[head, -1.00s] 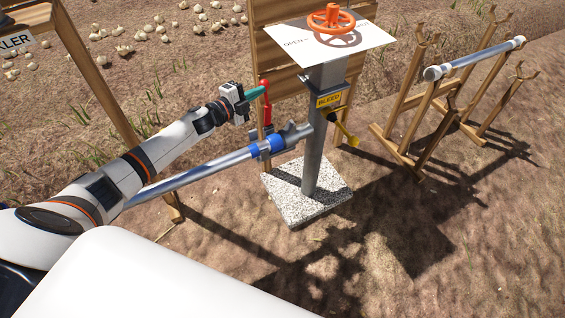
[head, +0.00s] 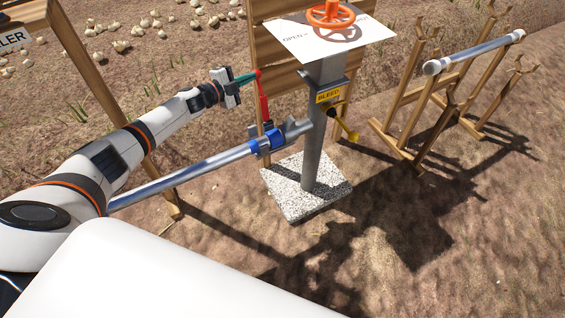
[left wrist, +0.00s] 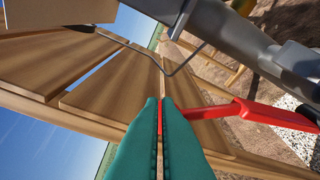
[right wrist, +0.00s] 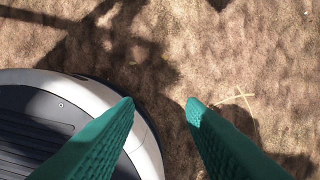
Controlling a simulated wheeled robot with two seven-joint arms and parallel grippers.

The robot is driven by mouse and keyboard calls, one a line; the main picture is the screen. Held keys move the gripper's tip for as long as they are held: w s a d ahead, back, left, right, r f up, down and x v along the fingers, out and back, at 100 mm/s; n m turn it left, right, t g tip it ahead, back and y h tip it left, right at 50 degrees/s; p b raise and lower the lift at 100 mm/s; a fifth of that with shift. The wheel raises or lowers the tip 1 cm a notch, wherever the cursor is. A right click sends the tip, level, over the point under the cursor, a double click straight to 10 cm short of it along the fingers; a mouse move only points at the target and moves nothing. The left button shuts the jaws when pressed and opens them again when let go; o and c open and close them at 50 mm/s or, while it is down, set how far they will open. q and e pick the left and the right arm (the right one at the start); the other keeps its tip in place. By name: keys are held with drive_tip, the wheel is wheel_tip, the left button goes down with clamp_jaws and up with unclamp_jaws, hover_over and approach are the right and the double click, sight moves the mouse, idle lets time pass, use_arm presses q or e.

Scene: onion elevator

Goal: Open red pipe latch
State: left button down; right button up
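The red pipe latch (head: 263,98) is a long red lever standing up from the blue clamp (head: 267,140) at the joint of the silver pipe (head: 185,175). My left gripper (head: 255,74) has its teal fingertips at the latch's upper end. In the left wrist view the fingers (left wrist: 162,105) are nearly together, and the red latch (left wrist: 265,113) runs from them to the right. They appear to pinch its end, which the fingers mostly hide. My right gripper (right wrist: 163,108) is open and empty over bare ground, with its fingers well apart.
A grey post on a speckled base (head: 295,198) carries an orange wheel (head: 330,14), a white sign and a yellow bleed valve (head: 345,128). A wooden panel (head: 275,55) stands behind the latch. A wooden rack (head: 405,130) with another pipe (head: 475,52) stands to the right.

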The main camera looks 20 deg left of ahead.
use_arm(q)
drive_tip(key=shift+a+r, duration=0.1)
drive_tip(key=shift+a, duration=0.15)
use_arm(e)
drive_tip(key=shift+r, duration=0.1)
